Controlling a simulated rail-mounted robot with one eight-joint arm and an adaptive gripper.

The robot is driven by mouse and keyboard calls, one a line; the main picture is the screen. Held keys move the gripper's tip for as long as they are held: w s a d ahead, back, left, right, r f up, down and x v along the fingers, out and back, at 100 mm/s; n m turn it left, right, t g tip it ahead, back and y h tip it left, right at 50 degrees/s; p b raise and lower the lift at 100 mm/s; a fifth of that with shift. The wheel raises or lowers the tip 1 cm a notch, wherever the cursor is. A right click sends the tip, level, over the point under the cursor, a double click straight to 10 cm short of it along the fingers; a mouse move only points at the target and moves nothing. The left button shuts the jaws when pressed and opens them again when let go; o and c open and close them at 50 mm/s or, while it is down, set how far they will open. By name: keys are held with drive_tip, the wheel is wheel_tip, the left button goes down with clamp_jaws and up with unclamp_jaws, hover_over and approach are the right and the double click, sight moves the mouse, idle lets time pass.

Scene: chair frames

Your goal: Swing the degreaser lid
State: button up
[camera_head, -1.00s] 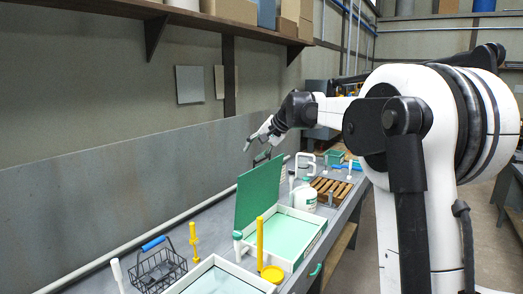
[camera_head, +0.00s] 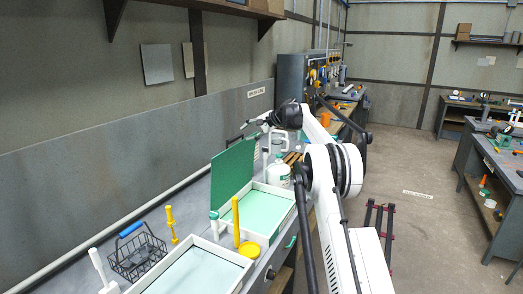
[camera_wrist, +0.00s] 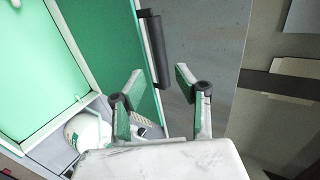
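The green degreaser lid (camera_head: 231,172) stands raised at the wall side of a white-rimmed tray (camera_head: 285,212) holding pale green liquid. In the wrist view the lid (camera_wrist: 100,42) fills the upper left, with a black bar handle (camera_wrist: 154,48) along its edge. My gripper (camera_head: 256,123) is above and beyond the lid's top edge in the head view. In the wrist view my gripper (camera_wrist: 159,82) is open, its two fingers apart with nothing between them. The handle is just ahead of the fingers, with no clear contact.
A white jug (camera_head: 279,176) stands beyond the tray; it also shows in the wrist view (camera_wrist: 86,132). Nearer are a second white tray (camera_head: 200,270), a wire basket (camera_head: 137,262) with a blue handle and yellow posts (camera_head: 170,225). The grey wall runs behind the bench.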

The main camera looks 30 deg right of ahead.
sight(237, 138)
drive_tip(key=p+x, duration=0.1)
drive_tip(key=x, duration=0.3)
drive_tip(key=shift+w+a, duration=0.1)
drive_tip(key=shift+w, duration=0.05)
drive_tip(key=shift+p+x, duration=1.15)
drive_tip(key=shift+x, duration=0.3)
drive_tip(key=shift+w+a+f, duration=0.1)
drive_tip(key=shift+w+f, duration=0.05)
drive_tip(key=shift+c, duration=0.5)
drive_tip(key=shift+f, duration=0.1)
clamp_jaws()
